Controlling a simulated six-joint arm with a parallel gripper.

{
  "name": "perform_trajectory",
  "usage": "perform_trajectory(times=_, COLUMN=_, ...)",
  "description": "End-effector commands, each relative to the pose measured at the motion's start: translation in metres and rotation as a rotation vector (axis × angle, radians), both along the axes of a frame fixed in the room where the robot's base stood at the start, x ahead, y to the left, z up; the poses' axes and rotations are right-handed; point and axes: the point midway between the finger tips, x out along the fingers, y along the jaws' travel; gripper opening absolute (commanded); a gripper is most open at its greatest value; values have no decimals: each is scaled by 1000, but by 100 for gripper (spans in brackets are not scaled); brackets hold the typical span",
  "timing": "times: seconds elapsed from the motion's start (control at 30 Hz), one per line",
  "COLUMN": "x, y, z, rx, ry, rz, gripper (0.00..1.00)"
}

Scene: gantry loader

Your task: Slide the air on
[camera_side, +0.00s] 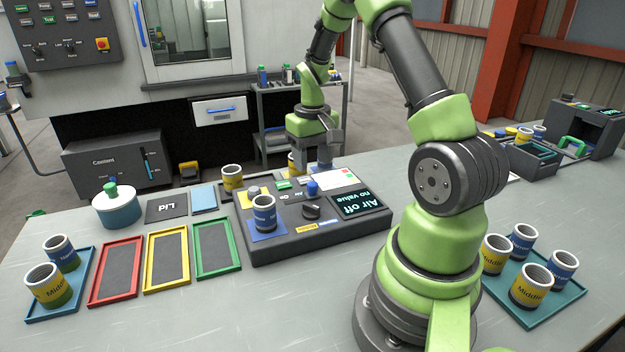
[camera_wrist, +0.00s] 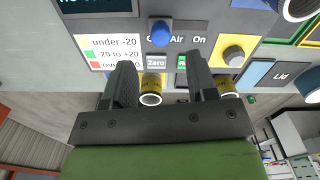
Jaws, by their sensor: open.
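The air slider's blue knob (camera_side: 312,188) stands on the dark control box (camera_side: 340,232). In the wrist view the blue knob (camera_wrist: 160,33) sits at the left, Off end of the "Air" label, away from "On". The display (camera_side: 357,204) reads "Air off no value". My gripper (camera_side: 312,163) is above the back edge of the box, behind the knob, pointing down. In the wrist view its two fingers (camera_wrist: 163,88) are apart with nothing held, and the knob lies ahead of them.
A cup (camera_side: 263,213) stands on the box's blue pad. A yellow cup (camera_side: 232,177) and another partly hidden cup (camera_side: 294,165) stand behind the box. A black rotary knob (camera_side: 312,211) is close in front of the slider. Coloured trays (camera_side: 118,270) lie left.

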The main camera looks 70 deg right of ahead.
Motion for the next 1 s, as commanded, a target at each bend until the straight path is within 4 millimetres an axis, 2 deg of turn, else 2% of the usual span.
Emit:
perform_trajectory(times=0.1, x=-1, y=1, z=-24, rx=4, ry=4, rz=0, gripper=53)
perform_trajectory(times=0.3, x=0, y=1, z=-49, rx=1, ry=2, rz=0, gripper=53)
perform_trajectory(times=0.67, x=0, y=0, z=-57, rx=-2, ry=-1, rz=-1, gripper=53)
perform_trajectory(times=0.7, x=0, y=0, z=-57, rx=-2, ry=-1, rz=-1, gripper=50)
perform_trajectory(times=0.9, x=0, y=0, z=-56, rx=-1, ry=0, rz=-1, gripper=4)
perform_trajectory(times=0.93, x=0, y=0, z=-56, rx=-1, ry=0, rz=-1, gripper=0)
perform_trajectory(times=1.0, x=0, y=0, z=-56, rx=-1, ry=0, rz=-1, gripper=0)
